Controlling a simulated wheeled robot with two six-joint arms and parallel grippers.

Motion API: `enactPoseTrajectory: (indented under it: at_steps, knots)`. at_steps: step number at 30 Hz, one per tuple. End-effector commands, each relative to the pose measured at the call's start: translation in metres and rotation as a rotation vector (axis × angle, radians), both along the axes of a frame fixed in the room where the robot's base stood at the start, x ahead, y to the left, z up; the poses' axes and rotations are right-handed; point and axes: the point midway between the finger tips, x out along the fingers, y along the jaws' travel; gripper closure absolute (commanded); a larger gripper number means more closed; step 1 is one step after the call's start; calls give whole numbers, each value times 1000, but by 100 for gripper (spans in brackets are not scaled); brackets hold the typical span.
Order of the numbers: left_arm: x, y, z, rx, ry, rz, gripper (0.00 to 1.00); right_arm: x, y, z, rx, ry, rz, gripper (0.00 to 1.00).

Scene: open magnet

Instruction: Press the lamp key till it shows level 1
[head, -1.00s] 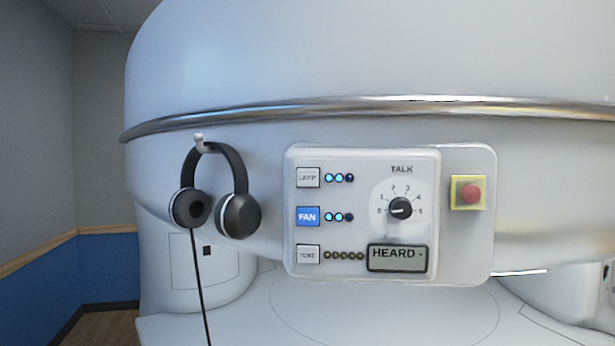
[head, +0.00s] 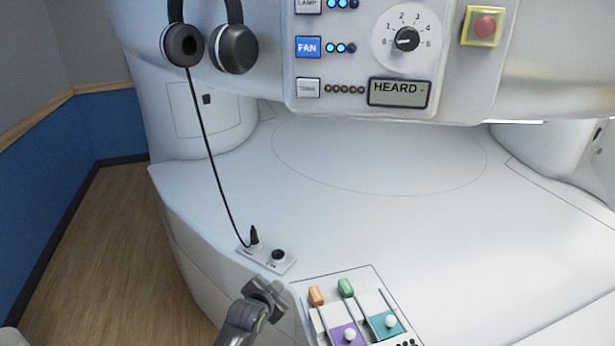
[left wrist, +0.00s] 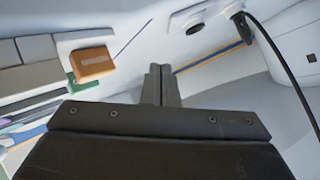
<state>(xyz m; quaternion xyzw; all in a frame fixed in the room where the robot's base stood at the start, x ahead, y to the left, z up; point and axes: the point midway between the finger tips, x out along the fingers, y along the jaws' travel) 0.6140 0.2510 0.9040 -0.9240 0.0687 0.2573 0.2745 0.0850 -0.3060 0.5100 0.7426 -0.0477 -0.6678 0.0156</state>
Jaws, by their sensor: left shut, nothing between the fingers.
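The lamp key (head: 308,5) is a pale key at the top edge of the head view, partly cut off. Beside it is a row of lamp lights (head: 341,4), two lit blue and one dark. Below it is the blue FAN key (head: 307,47), also with two lights lit. My left gripper (head: 268,287) is low in the head view, far below the panel and near the slider box. In the left wrist view, its fingers (left wrist: 160,83) are shut and empty. My right gripper is in neither view.
A slider box (head: 320,318) stands at the front. The white bed (head: 400,210) is clear.

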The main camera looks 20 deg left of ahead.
Motion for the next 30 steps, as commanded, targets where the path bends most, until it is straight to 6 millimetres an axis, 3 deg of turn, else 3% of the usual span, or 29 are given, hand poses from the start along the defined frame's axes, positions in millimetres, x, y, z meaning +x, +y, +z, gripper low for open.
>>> enactPoseTrajectory:
  at_steps: [1, 6, 14, 23, 30]
  knots:
    - [9, -4, 28, 14, -43, -16, 100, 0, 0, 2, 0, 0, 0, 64]
    - [28, -17, 110, 71, -166, -65, 100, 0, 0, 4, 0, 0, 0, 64]
    - [31, -36, 239, 167, -366, -126, 100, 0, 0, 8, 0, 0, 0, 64]
    - [-5, -55, 382, 293, -613, -176, 100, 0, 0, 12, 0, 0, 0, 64]
    - [-62, -70, 487, 415, -840, -195, 100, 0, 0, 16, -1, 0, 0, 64]
